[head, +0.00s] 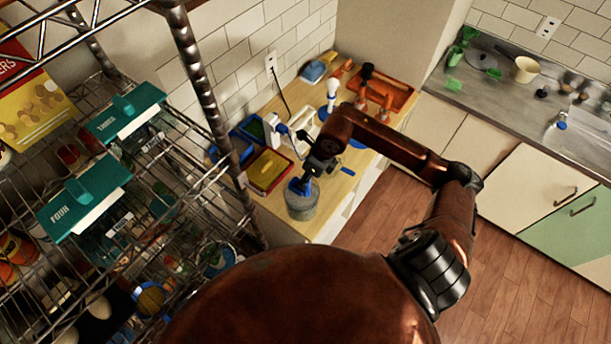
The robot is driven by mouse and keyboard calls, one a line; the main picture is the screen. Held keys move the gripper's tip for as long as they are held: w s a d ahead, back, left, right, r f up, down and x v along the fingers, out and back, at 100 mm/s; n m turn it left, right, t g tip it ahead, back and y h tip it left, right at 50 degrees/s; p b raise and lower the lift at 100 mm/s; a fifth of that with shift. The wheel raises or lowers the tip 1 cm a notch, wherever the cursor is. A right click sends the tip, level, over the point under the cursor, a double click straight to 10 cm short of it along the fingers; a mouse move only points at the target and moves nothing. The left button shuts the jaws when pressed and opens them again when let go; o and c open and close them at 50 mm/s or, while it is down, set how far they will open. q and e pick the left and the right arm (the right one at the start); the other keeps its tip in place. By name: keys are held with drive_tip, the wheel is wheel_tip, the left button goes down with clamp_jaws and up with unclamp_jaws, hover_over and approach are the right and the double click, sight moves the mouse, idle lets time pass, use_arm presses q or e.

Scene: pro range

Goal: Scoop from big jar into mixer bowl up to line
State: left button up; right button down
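A grey, see-through round jar (302,206) stands at the near end of the wooden counter; I take it for the big jar. A blue piece (299,186) shows at its mouth, perhaps a scoop, but it is too small to tell. My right gripper (314,170) is dark and points down just above the jar, close to the blue piece. Whether its fingers are closed on it cannot be made out. A white appliance (303,120), possibly the mixer, stands behind the gripper, partly hidden by my arm. No mixer bowl or line can be made out. My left gripper is not in view.
A red tray with a yellow inside (269,171) lies left of the gripper. An orange tray (388,93) is at the counter's back. Wooden floor (525,260) is open at right.

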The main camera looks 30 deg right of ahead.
sight(308, 187)
drive_tip(key=shift+s+f+b, duration=0.1)
drive_tip(key=shift+f+b, duration=0.2)
drive_tip(key=shift+f, duration=0.4)
drive_tip(key=shift+s+d+f+b, duration=0.1)
drive_tip(key=shift+s+f+b, duration=0.1)
drive_tip(key=shift+f+b, duration=0.5)
drive_tip(key=shift+f+t+b, duration=0.4)
drive_tip(key=shift+f, duration=0.2)
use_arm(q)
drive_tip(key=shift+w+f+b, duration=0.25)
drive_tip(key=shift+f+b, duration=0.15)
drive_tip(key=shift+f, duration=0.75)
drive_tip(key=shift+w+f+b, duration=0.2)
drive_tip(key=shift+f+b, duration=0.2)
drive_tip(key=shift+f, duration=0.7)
use_arm(e)
drive_tip(key=shift+s+d+f, duration=0.1)
drive_tip(key=shift+s+f, duration=0.05)
drive_tip(key=shift+f, duration=0.35)
drive_tip(key=shift+y, duration=0.3)
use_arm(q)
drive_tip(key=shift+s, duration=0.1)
use_arm(e)
drive_tip(key=shift+r, duration=0.1)
